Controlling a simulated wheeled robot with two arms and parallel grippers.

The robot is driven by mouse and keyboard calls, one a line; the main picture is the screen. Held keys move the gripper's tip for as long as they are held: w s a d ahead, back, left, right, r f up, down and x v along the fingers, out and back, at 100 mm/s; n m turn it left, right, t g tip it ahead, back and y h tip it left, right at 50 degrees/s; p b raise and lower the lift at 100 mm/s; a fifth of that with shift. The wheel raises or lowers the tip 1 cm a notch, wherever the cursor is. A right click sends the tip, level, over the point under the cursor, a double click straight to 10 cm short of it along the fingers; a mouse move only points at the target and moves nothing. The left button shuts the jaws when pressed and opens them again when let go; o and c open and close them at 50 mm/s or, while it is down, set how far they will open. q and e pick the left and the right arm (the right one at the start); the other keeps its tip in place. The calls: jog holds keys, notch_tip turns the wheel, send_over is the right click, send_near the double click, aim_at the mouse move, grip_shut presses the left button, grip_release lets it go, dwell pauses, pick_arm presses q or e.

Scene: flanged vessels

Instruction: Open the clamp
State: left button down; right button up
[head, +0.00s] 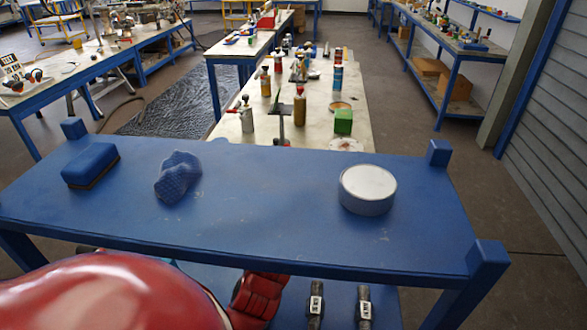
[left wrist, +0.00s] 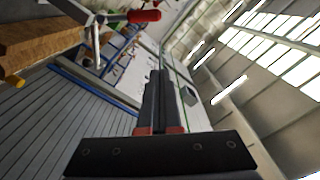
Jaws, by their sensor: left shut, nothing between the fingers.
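In the left wrist view my left gripper (left wrist: 158,78) is shut and empty, its dark fingers together. A red handle (left wrist: 145,16) shows at the top of that view, beside a grey metal piece (left wrist: 96,32). The handle may belong to the clamp, but I cannot tell, nor whether it is open. The handle is apart from the fingertips in the picture. No clamp can be made out clearly in the head view. A large glossy red rounded form and a red ribbed part fill its lower left; I cannot tell what they are. Neither gripper shows in the head view.
A blue table (head: 270,225) with corner posts holds a blue brush (head: 90,166), a blue cloth (head: 178,177) and a round white-topped tin (head: 367,188). Labelled dark items (head: 315,305) lie on a lower shelf.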

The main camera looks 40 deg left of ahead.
pick_arm(q)
jog(key=w+n+g+y+b, duration=0.2)
jog(key=w+n+g+b, duration=0.1)
jog(key=w+g+b, duration=0.5)
jog(key=p+x, duration=0.4)
jog(key=x, duration=0.6)
jog(key=shift+w+a+t, duration=0.25)
jog(key=shift+w+t, duration=0.1)
jog(key=shift+t, duration=0.05)
jog(key=s+a+f+n+h+b, duration=0.1)
jog(key=n, duration=0.1)
jog(key=s+a+f+n+h+b, duration=0.1)
jog(key=a+b, duration=0.1)
jog(key=shift+a+f+n+t+h, duration=0.15)
jog(key=shift+f+n+t+h, duration=0.2)
jog(key=shift+n+t+h, duration=0.05)
jog(key=shift+s+r, duration=0.1)
